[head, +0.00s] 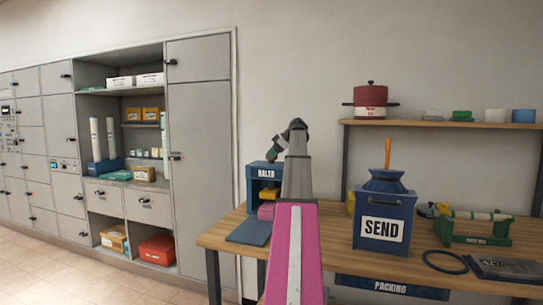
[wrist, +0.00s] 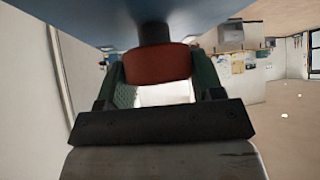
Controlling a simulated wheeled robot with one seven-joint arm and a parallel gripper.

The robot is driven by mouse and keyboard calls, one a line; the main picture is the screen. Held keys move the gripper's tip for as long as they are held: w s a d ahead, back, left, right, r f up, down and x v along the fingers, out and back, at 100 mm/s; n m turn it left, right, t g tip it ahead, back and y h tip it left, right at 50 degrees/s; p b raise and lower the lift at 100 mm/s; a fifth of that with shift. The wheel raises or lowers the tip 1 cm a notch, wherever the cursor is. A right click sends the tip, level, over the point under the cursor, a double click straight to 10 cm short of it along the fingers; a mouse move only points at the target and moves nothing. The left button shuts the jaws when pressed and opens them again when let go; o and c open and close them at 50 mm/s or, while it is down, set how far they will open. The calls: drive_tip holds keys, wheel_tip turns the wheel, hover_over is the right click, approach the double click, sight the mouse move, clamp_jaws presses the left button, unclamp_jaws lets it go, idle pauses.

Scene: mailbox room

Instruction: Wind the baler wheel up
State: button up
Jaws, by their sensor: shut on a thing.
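The baler (head: 257,172) is a blue box with a "BALER" label, standing at the left end of the wooden table, with yellow and pink things inside its open front. My gripper (head: 272,154) is at its top, coming from the right. In the wrist view a red round wheel (wrist: 158,64) on a dark shaft sits between the two green fingers, against the baler's blue surface (wrist: 90,22). My gripper is shut on this wheel. In the head view the wheel is mostly hidden by my gripper.
A blue "SEND" box (head: 382,215) with an orange stick stands right of my arm on the table (head: 335,225). A green paper roll holder (head: 474,229) and black ring (head: 445,261) lie further right. A shelf with a red pot (head: 371,96) hangs above.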

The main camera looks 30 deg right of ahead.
drive_tip(key=shift+n+g+y, duration=0.3)
drive_tip(key=shift+n+g, duration=0.3)
drive_tip(key=shift+n, duration=0.3)
drive_tip(key=o, duration=0.9)
drive_tip(key=shift+d+r, duration=0.1)
